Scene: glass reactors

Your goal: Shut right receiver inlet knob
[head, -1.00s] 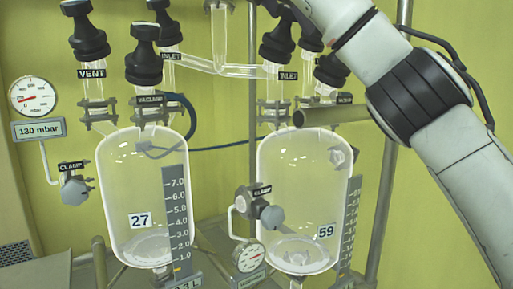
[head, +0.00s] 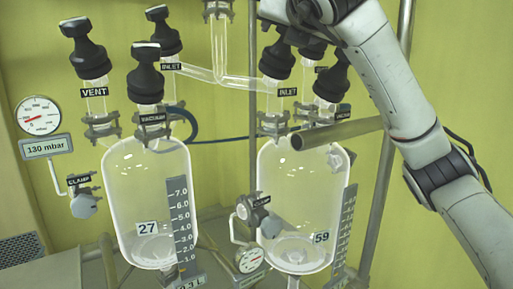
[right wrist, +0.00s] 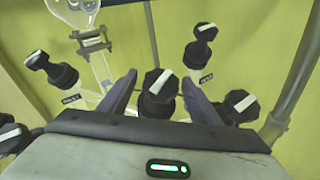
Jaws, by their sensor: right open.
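The right receiver (head: 300,190) is the glass vessel marked 59. Its inlet knob (head: 277,62) is a black knob above an INLET label, with its top hidden by my gripper. My right gripper (head: 287,22) is at the top of the head view, right over this knob. In the right wrist view the right gripper (right wrist: 160,98) is open, with a finger on each side of a black knob (right wrist: 159,84) topped by a white bar. That knob's label is hidden; it appears to be the inlet knob. Contact cannot be told. My left gripper is not in view.
The right vacuum knob (head: 331,80) and another black knob (head: 311,47) stand close by. The left receiver (head: 150,210), marked 27, carries several similar knobs. A metal pole (head: 386,170) and a horizontal tube (head: 340,132) lie near my right arm.

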